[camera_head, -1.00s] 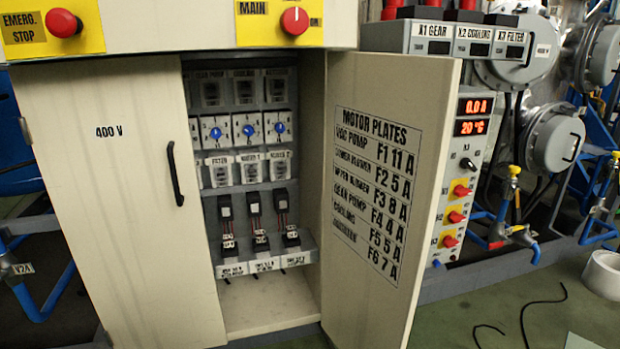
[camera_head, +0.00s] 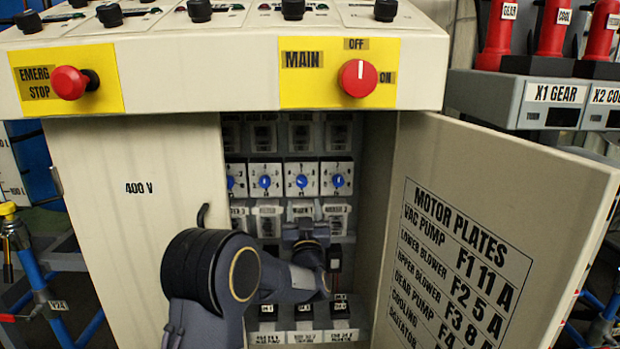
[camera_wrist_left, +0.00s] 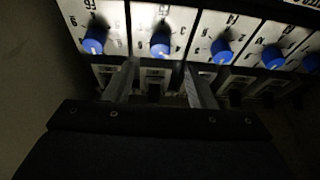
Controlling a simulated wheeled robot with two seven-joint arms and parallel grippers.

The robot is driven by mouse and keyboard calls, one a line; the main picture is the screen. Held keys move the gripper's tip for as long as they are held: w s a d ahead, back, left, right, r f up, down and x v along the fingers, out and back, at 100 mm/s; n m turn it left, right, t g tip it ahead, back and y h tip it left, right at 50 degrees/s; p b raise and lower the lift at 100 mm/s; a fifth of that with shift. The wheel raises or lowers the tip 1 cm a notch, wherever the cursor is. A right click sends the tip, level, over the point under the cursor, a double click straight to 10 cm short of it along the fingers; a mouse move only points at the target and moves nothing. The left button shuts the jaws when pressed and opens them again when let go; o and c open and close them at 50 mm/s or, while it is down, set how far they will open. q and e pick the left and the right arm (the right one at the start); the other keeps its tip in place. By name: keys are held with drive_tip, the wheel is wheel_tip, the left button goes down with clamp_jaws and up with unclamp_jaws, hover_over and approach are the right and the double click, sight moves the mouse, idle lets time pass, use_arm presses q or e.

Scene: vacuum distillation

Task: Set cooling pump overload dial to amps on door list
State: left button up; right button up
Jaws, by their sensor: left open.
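Overload dials with blue knobs on white plates form a row (camera_head: 301,181) inside the open cabinet in the head view. I cannot read which one is the cooling pump's. The door list "MOTOR PLATES" (camera_head: 460,270) is on the right door; its cooling line is cut off by the picture's lower edge. My left gripper (camera_head: 306,230) is inside the cabinet, below the dial row. In the left wrist view, my left gripper (camera_wrist_left: 161,82) is open, its two fingers apart just below a blue knob (camera_wrist_left: 160,43), with nothing seen between them. My right gripper is not in view.
The open right door (camera_head: 500,200) and the shut left door (camera_head: 130,240) flank the opening. The MAIN switch (camera_head: 358,78) and emergency stop (camera_head: 70,83) sit above it. Breakers (camera_head: 268,221) and contactors lie below the dials, partly hidden by my arm.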

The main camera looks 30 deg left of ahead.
sight(302, 183)
use_arm(q)
drive_tip(key=shift+y, duration=0.3)
drive_tip(key=b+x, duration=0.1)
drive_tip(key=x, duration=0.7)
drive_tip(key=shift+d, duration=0.1)
drive_tip(key=c, duration=1)
